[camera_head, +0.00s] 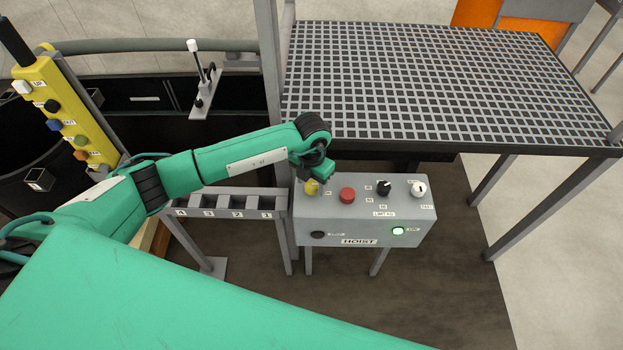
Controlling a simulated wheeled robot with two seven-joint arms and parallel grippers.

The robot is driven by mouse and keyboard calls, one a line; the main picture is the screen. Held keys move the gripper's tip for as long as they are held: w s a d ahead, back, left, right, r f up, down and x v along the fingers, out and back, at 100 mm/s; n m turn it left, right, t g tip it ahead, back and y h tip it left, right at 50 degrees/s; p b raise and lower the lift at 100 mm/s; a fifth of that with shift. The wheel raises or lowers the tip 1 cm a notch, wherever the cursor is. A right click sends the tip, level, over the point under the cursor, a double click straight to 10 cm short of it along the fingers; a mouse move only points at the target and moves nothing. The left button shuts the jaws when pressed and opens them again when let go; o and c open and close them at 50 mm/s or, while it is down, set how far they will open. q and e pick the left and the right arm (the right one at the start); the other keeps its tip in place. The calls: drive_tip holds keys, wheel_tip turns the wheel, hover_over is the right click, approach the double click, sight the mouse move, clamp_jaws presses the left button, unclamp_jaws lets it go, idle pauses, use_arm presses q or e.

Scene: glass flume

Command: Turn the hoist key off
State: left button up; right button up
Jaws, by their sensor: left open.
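The grey hoist control box (360,219) stands on legs right of centre, with a HOIST label on its front. Its top carries a yellow button (311,188), a red button (347,195), a black knob (384,188) and a white-and-dark knob (418,189). The small labels are too blurred to tell which control is the key. My left gripper (314,177) is open at the box's left end, over the yellow button; contact is unclear. My right gripper is out of view.
A raised grating platform (440,80) lies behind the box, its edge close above. A grey post (269,60) and a numbered rack (225,203) stand to the left. A yellow button pendant (70,105) and a lever (200,75) are farther left.

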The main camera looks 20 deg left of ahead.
use_arm(q)
drive_tip(key=shift+c, duration=0.3)
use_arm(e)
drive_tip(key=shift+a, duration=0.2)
